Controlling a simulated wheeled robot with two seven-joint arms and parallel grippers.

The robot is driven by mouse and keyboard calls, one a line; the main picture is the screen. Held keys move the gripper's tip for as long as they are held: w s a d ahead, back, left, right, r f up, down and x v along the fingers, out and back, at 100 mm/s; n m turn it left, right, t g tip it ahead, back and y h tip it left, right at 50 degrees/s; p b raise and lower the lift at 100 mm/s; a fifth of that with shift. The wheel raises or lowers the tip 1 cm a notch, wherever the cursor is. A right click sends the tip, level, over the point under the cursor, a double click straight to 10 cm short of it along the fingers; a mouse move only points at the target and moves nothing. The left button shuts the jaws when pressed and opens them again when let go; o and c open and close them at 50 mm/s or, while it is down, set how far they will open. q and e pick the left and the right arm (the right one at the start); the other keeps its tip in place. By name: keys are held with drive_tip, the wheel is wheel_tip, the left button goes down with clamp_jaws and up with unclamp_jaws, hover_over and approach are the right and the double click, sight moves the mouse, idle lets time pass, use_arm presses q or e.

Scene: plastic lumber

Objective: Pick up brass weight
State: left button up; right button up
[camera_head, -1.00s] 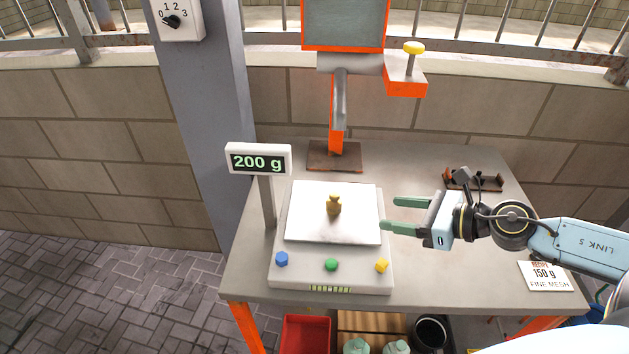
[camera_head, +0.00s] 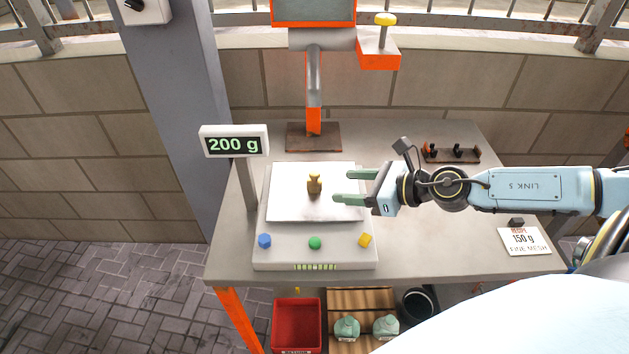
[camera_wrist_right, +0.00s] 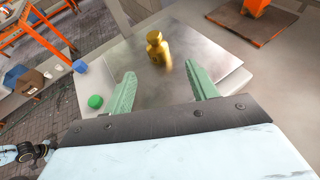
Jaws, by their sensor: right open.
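The brass weight (camera_head: 314,184) stands upright on the scale's metal plate (camera_head: 290,210), near its middle. The scale display (camera_head: 234,144) reads 200 g. My right gripper (camera_head: 345,187) is open and empty, its green fingers just right of the weight, with the tips over the plate's right part. In the right wrist view the weight (camera_wrist_right: 157,48) shows beyond the fingertips, roughly between them and apart from both. My left gripper is not in view.
Blue, green (camera_head: 315,243) and yellow buttons line the scale's front. An orange-and-grey stand (camera_head: 313,90) rises behind the scale. A dark rack (camera_head: 452,154) and a 150 g card (camera_head: 523,239) lie on the right of the table. A red bin (camera_head: 297,322) is below.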

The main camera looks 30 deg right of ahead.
sight(320, 182)
drive_tip(key=shift+w+a+f+p, duration=0.1)
drive_tip(key=shift+w+a+p, duration=0.25)
drive_tip(key=shift+w, duration=0.25)
drive_tip(key=shift+w+a+f, duration=0.1)
drive_tip(key=shift+w+a, duration=0.05)
drive_tip(key=shift+w+a+p, duration=0.15)
drive_tip(key=shift+w+p, duration=0.1)
drive_tip(key=shift+p, duration=0.15)
drive_tip(key=shift+w+a+p, duration=0.35)
drive_tip(key=shift+w+p, duration=0.15)
drive_tip(key=shift+p, duration=0.15)
drive_tip(key=p+x, duration=0.1)
drive_tip(key=x, duration=0.1)
drive_tip(key=shift+w+a, duration=0.15)
drive_tip(key=shift+w, duration=0.1)
drive_tip(key=shift+w+a+f+p, duration=0.25)
drive_tip(key=shift+w+f+p, duration=0.05)
drive_tip(key=shift+w, duration=0.1)
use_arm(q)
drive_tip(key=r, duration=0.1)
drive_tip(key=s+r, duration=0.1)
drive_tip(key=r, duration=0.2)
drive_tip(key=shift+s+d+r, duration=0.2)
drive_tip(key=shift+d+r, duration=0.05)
use_arm(e)
drive_tip(key=shift+c, duration=0.2)
